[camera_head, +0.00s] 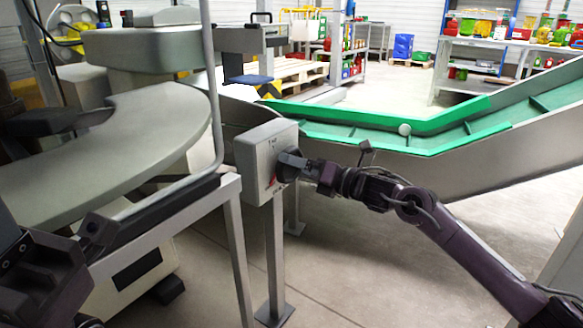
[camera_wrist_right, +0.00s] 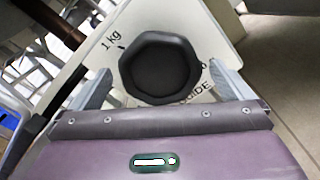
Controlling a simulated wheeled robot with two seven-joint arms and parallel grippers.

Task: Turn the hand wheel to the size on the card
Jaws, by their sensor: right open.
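The hand wheel (camera_wrist_right: 160,68) is a black, many-sided knob on a pale panel in the right wrist view. "1 kg" is printed at its upper left, and lettering ending in "GUIDE" lies at its lower right, partly hidden. My right gripper (camera_wrist_right: 159,72) is open, one finger on each side of the wheel, with visible gaps. In the head view my right gripper (camera_head: 296,163) is at the front of the grey control box (camera_head: 262,150) and mostly hides the wheel. My left gripper (camera_head: 75,250) is partly in view at lower left; its jaws are unclear. I cannot make out a size card.
The box stands on a thin post (camera_head: 275,255) with a floor plate. A metal-legged table frame (camera_head: 232,240) and a curved grey machine surface (camera_head: 110,140) are to its left. A green-edged conveyor (camera_head: 450,135) runs behind my right arm. The floor below that arm is clear.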

